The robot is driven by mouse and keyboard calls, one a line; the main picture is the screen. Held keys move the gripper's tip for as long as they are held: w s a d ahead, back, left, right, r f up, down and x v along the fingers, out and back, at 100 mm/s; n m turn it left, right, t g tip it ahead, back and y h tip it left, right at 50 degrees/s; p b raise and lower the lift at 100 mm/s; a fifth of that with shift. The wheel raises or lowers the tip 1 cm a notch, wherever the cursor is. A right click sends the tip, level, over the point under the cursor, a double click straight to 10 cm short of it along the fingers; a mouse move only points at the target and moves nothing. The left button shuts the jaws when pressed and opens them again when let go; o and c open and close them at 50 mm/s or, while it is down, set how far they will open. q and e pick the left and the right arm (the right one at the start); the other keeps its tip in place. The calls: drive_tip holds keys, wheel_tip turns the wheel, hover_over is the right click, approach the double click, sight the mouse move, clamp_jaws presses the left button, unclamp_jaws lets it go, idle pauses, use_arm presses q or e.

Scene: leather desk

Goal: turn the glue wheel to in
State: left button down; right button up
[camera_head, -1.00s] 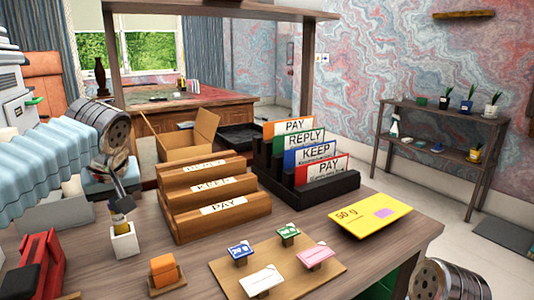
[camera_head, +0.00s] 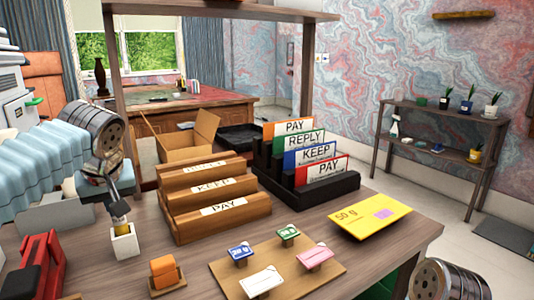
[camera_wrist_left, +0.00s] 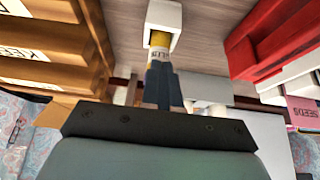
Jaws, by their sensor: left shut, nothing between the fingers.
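The glue stick (camera_head: 121,222), with a yellow body, stands upright in a small white holder (camera_head: 125,245) on the desk, left of the wooden letter rack. In the left wrist view the glue (camera_wrist_left: 159,53) shows a printed band, and the white holder (camera_wrist_left: 163,18) is at the top. My left gripper (camera_head: 118,210) is shut directly above the glue stick, with its fingertips (camera_wrist_left: 160,78) at or very near its top end. The fingers hide that end and the wheel, so I cannot tell the wheel's setting or whether they touch it. My right gripper's fingers are out of view.
A three-tier wooden rack (camera_head: 213,210) stands close right of the glue. A red object (camera_head: 42,262) is to its left. An orange block on a base (camera_head: 164,272) and a stamp board (camera_head: 225,276) lie in front. A yellow envelope (camera_head: 369,221) lies at right.

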use_arm(q)
drive_tip(key=shift+s+a, duration=0.15)
drive_tip(key=shift+a, duration=0.2)
idle(0.4)
wheel_tip(320, 180, up, 6)
drive_tip(key=p, duration=0.1)
drive_tip(key=shift+s+d+p, duration=0.15)
drive_tip(key=shift+s+p, duration=0.2)
idle(0.3)
